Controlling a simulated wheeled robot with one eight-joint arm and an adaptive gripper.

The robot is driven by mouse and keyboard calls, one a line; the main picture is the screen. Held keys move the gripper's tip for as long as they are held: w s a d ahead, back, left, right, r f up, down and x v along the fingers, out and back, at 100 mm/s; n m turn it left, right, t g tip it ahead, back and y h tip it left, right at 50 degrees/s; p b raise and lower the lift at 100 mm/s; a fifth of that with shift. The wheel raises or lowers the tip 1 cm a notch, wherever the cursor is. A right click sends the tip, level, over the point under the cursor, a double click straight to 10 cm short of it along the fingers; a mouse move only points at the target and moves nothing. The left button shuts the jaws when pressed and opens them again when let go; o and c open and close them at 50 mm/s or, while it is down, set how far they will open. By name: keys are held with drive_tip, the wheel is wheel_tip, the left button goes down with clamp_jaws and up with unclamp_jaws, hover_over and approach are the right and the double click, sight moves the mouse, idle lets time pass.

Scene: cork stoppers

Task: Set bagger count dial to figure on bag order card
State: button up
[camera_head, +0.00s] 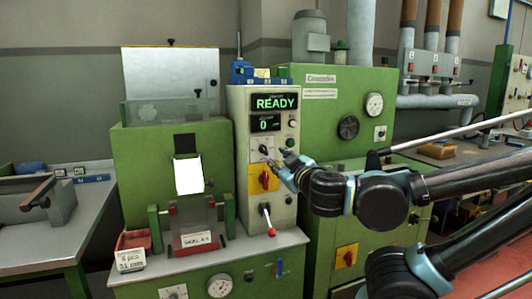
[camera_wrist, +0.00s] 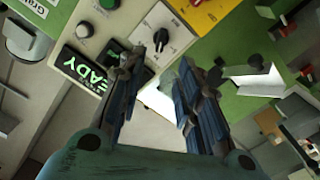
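The count dial is a small black knob (camera_head: 264,149) on the cream control panel (camera_head: 241,190), below the counter display (camera_head: 264,124), which reads 0. In the wrist view a black dial knob (camera_wrist: 161,38) with a pale pointer mark lies just beyond my fingers. My gripper (camera_head: 279,167) is in front of the panel, to the lower right of the knob. In the wrist view my gripper (camera_wrist: 163,75) is open, with an empty gap between its fingers. The order card (camera_head: 131,260) stands at the lower left; it reads "pcs" and "31 mm", but its count figure is too small to read surely.
A READY display (camera_head: 275,102) glows above the counter. A yellow plate with a red rotary switch (camera_head: 264,180) is just below the dial, and a red-tipped lever (camera_head: 270,230) is lower. A red tray (camera_head: 133,242) sits behind the card. Green machine housings flank the panel.

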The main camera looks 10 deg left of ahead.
sight(265, 150)
drive_tip(key=shift+x, duration=6.35)
drive_tip(key=c, duration=0.7)
